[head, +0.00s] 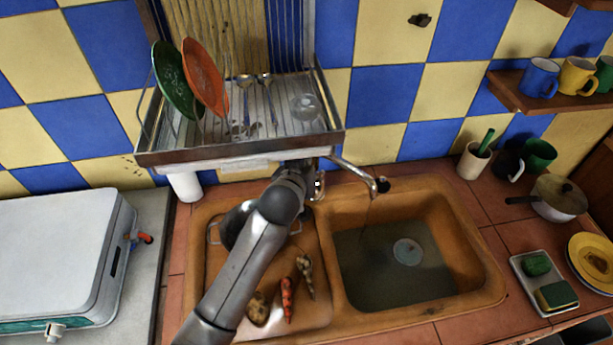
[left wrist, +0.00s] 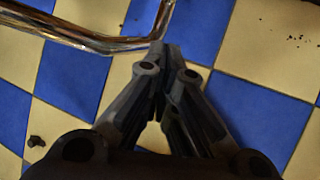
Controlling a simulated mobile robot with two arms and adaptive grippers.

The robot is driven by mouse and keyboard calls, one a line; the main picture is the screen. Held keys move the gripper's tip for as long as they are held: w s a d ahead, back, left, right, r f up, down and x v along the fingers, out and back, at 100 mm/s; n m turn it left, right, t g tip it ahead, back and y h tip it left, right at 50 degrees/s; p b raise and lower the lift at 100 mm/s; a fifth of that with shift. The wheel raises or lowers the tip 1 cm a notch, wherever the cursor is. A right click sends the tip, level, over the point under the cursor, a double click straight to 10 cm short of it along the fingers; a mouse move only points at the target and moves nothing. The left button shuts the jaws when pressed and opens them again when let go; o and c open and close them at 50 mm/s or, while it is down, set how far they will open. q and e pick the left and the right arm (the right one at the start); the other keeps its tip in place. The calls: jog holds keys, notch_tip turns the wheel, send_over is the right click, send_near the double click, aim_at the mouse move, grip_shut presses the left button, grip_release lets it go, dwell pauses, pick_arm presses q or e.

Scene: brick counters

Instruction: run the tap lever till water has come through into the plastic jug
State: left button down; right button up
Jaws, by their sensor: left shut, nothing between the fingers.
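The metal tap spout (head: 358,172) reaches over the right sink basin; it also crosses the top left of the left wrist view (left wrist: 70,35). My left gripper (head: 317,185) is at the tap's base under the dish rack. In the left wrist view my left gripper (left wrist: 163,48) is shut and empty, its tips by the tap pipe; I cannot tell if they touch. I cannot make out the tap lever. No plastic jug is clearly identifiable. My right gripper is not in view.
The brown sink (head: 470,262) has a drain in its right basin. Vegetables and a partly hidden dark pot (head: 236,222) are in the left basin. A dish rack (head: 240,150) overhangs the tap. A white container (head: 185,186) stands left of the sink, a sponge tray (head: 543,290) right.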

pick_arm(q)
jog(key=f, duration=0.1)
jog(key=s+f, duration=0.1)
jog(key=f, duration=0.1)
jog(key=shift+s+d+f+p, duration=0.25)
jog(key=shift+f+p, duration=0.1)
jog(key=shift+p, duration=0.05)
jog(key=shift+f, duration=0.15)
jog(key=f+t+b, duration=0.1)
jog(key=b, duration=0.2)
jog(key=s+t+b, duration=0.1)
jog(key=b, duration=0.3)
jog(key=shift+f, duration=0.4)
jog(key=shift+s+a+f+t, duration=0.1)
jog(key=shift+s+f+t, duration=0.05)
jog(key=shift+t, duration=0.15)
jog(key=shift+s+f, duration=0.15)
jog(key=shift+s, duration=0.1)
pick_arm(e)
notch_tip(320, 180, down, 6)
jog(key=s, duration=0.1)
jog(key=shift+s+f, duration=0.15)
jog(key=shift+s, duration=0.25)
